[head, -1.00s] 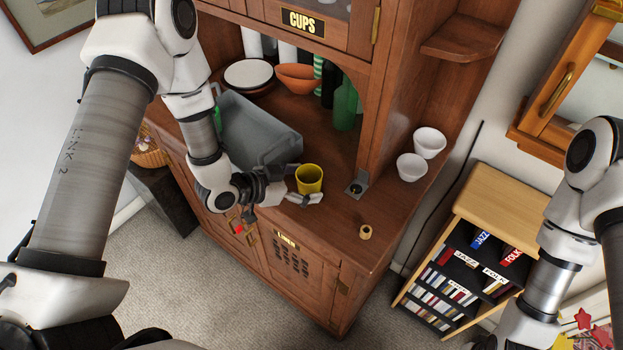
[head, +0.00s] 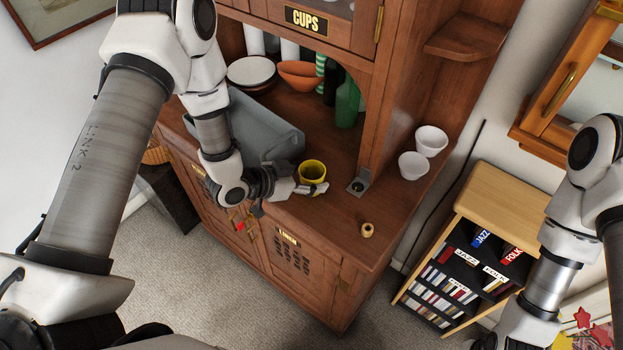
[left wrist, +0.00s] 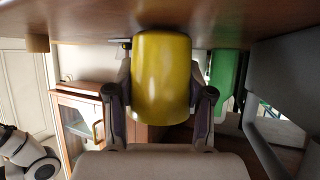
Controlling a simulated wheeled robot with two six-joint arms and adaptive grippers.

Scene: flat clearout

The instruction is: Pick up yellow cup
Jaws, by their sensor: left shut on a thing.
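The yellow cup (head: 312,172) stands near the front of the wooden cabinet's counter, upright in the head view. My left gripper (head: 305,180) is shut on it, with a finger on either side. In the left wrist view the yellow cup (left wrist: 162,78) fills the space between the fingers of my left gripper (left wrist: 162,105). I cannot tell whether the cup still touches the counter. My right arm shows at the right edge of the head view, but its gripper is out of view.
A grey bin (head: 262,135) stands left of the cup. Behind are a green bottle (head: 347,103), orange bowls (head: 300,75) and plates (head: 251,71). Two white cups (head: 414,165) and a small tan ring (head: 367,230) are to the right. The counter (head: 335,215) is clear just right of the cup.

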